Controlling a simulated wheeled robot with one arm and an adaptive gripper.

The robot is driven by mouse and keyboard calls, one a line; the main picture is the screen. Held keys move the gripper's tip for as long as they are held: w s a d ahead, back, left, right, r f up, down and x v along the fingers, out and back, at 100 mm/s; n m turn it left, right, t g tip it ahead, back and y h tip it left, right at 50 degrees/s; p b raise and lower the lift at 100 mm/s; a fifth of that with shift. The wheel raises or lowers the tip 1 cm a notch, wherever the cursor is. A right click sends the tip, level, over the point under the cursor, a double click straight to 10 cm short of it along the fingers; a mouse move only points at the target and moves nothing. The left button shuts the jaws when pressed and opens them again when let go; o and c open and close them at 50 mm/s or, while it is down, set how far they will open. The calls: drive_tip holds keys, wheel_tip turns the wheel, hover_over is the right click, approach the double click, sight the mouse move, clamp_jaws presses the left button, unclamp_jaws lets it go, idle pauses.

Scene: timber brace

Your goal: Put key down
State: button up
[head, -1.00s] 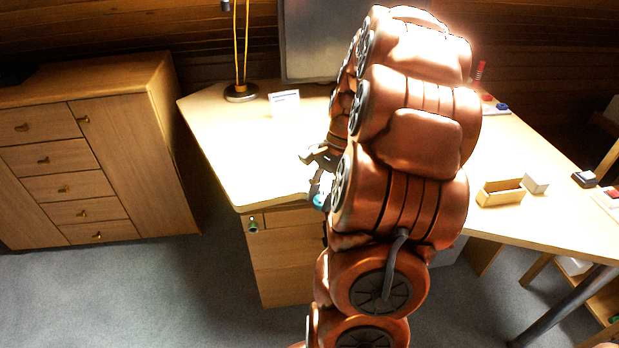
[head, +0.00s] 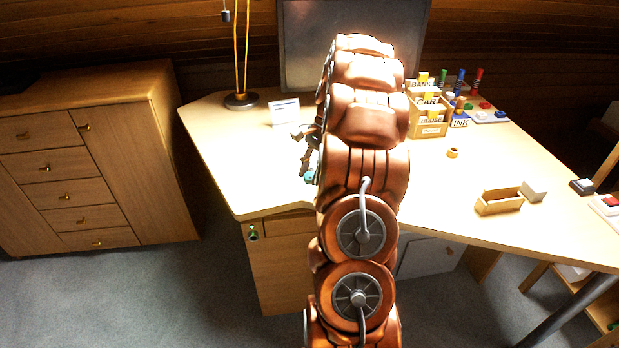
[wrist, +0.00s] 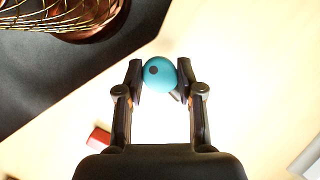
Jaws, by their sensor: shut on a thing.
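My gripper (wrist: 160,78) is shut on a round blue key head (wrist: 160,72) with a dark spot, seen between the fingertips in the wrist view. The rest of the key is mostly hidden. In the head view my gripper (head: 307,150) is over the left part of the pale desk (head: 235,150), with a bit of blue beside it. I cannot tell whether the key touches the desk.
A white card (head: 284,111) and a lamp base (head: 241,100) stand at the desk's back left. Labelled boxes (head: 428,117) stand at the back, and an open wooden box (head: 498,201) at right. A red object (wrist: 98,138) lies near my gripper.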

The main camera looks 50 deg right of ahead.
sight(313, 171)
drive_tip(key=shift+w+d, duration=0.5)
drive_tip(key=shift+w, duration=0.2)
drive_tip(key=shift+f, duration=1.8)
drive_tip(key=shift+f, duration=0.3)
drive_tip(key=o, duration=1)
drive_tip(key=shift+o, duration=0.2)
drive_tip(key=shift+r, duration=0.45)
drive_tip(key=v, duration=1.1)
drive_tip(key=shift+d+r, duration=0.25)
drive_tip(key=shift+r, duration=0.05)
